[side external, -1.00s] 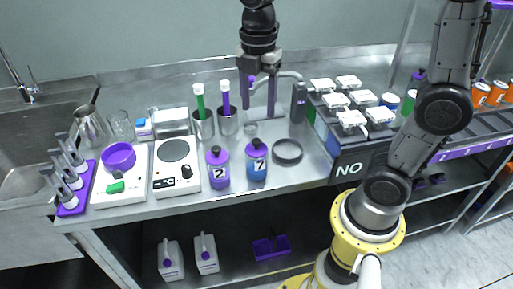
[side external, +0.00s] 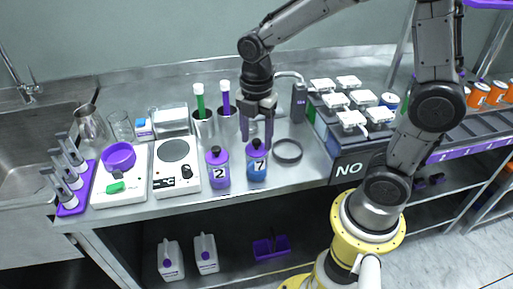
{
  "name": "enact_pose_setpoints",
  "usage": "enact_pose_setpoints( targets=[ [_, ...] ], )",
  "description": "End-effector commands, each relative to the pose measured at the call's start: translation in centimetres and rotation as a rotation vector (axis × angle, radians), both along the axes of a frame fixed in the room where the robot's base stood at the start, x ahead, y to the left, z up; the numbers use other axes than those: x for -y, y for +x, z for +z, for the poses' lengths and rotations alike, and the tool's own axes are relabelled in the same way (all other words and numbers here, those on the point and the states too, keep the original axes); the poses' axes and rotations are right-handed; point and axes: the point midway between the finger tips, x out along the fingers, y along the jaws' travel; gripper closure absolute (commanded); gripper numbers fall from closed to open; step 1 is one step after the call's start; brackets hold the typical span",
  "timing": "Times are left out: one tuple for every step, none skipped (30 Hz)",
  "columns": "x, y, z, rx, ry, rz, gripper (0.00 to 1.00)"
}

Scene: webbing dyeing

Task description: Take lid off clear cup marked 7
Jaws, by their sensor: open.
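The clear cup marked 7 (side external: 257,172) stands upright near the front of the bench, with blue liquid in it and a purple lid on top (side external: 256,151). The lid has a dark knob (side external: 256,142). My gripper (side external: 256,143) is above the cup, pointing down, with its two fingers apart around the level of the knob. I cannot tell whether the fingers touch the lid.
A similar cup marked 2 (side external: 218,170) with a purple lid stands close on the left. A dark ring-shaped dish (side external: 288,151) lies to the right. Metal beakers holding green and purple tubes (side external: 203,126) stand behind. A hotplate (side external: 176,167) is further left.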

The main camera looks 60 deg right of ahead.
Motion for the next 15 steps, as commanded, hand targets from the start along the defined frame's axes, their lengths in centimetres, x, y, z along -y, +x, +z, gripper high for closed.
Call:
enact_pose_setpoints(
  targets=[
    [0.00,0.00,0.01,0.000,0.000,0.000,0.38],
    [0.00,0.00,0.01,0.000,0.000,0.000,0.38],
    [0.00,0.00,0.02,0.000,0.000,0.000,0.46],
    [0.00,0.00,0.02,0.000,0.000,0.000,0.51],
    [0.00,0.00,0.02,0.000,0.000,0.000,0.56],
    [0.00,0.00,0.03,0.000,0.000,0.000,0.64],
    [0.00,0.00,0.03,0.000,0.000,0.000,0.69],
    [0.00,0.00,0.03,0.000,0.000,0.000,0.74],
    [0.00,0.00,0.03,0.000,0.000,0.000,0.82],
    [0.00,0.00,0.04,0.000,0.000,0.000,0.87],
    [0.00,0.00,0.04,0.000,0.000,0.000,0.92],
    [0.00,0.00,0.04,0.000,0.000,0.000,1.00],
    [0.00,0.00,0.04,0.000,0.000,0.000,1.00],
    [0.00,0.00,0.04,0.000,0.000,0.000,1.00],
    [0.00,0.00,0.05,0.000,0.000,0.000,1.00]
  ],
)
